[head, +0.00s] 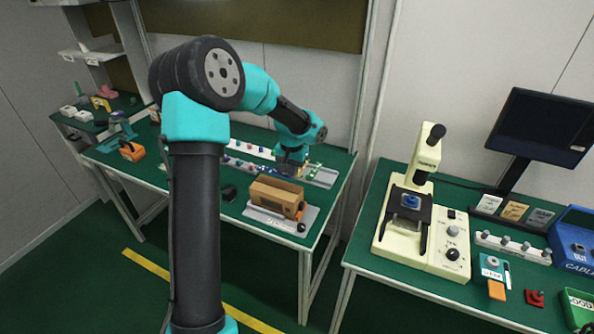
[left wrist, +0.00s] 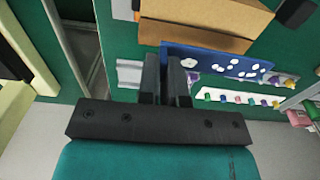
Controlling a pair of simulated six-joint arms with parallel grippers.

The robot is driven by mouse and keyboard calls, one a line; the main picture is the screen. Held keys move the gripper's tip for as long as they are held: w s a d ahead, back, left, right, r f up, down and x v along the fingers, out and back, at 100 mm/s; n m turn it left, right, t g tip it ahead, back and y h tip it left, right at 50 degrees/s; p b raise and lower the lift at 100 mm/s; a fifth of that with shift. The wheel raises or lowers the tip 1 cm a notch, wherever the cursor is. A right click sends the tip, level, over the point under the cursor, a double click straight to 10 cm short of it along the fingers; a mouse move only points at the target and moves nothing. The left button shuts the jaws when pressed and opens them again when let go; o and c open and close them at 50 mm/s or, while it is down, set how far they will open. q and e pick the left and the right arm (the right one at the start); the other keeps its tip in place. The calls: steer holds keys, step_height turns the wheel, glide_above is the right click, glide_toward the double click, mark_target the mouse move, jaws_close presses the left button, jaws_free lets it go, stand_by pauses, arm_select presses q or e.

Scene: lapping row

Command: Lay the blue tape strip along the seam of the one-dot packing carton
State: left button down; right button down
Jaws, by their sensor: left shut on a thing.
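My left gripper (head: 290,168) is just behind and above the carton. In the left wrist view its dark fingers (left wrist: 166,78) are close together, shut on the blue tape strip (left wrist: 222,62), which has white spots and reaches out to the right beside the carton. The fingers hide the strip's near end. My right gripper is not in view.
Rows of small coloured parts (head: 238,158) line the back of the table. A small black object (head: 229,192) lies left of the carton. An orange-and-black tool (head: 131,151) is at the table's left. A cream microscope (head: 421,205) stands on the right bench.

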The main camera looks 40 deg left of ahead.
mark_target(293, 191)
arm_select(q)
steer(key=shift+f, duration=0.15)
steer(key=shift+f, duration=3.2)
steer(key=c, duration=1.2)
jaws_free()
steer(key=shift+r, duration=0.15)
step_height(293, 191, up, 17)
